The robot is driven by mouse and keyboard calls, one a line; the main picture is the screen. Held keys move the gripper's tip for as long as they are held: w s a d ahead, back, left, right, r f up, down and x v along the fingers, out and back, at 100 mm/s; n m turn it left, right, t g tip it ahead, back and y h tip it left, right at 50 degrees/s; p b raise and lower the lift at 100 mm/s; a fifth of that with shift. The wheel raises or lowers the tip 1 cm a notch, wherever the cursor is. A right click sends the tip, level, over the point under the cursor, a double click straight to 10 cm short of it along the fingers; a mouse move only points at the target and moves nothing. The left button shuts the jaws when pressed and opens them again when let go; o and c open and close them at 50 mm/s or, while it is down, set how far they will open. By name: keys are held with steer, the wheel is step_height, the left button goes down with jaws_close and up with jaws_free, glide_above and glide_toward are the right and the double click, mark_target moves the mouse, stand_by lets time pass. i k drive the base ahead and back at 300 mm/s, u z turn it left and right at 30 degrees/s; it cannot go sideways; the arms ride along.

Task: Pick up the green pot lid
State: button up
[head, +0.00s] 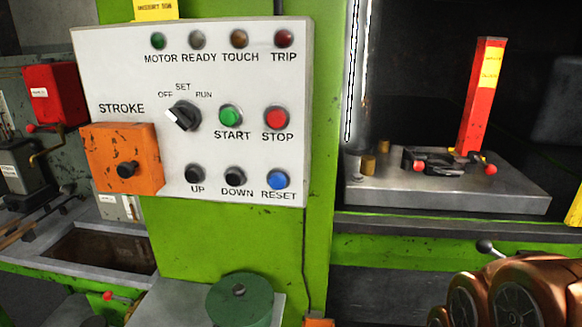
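A dark green, round, thick-sided piece (240,303), which looks like the green pot lid, sits on a grey ledge (165,302) at the bottom centre of the head view. It has a small dark spot or hole in the middle of its flat top. Its lower edge is close to the picture's bottom. My gripper is not in view, so its opening and its distance from the lid cannot be seen.
A white control panel (225,75) with buttons and an orange box (122,180) stands above the lid on a bright green press frame (325,160). A red post (478,110) stands on a grey plate (400,195) at right. An open pit (97,250) lies left.

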mark_target(239, 300)
steer(key=z, duration=0.6)
steer(key=k, duration=0.9)
steer(key=u, duration=1.85)
steer(key=i, duration=0.5)
steer(key=z, duration=0.05)
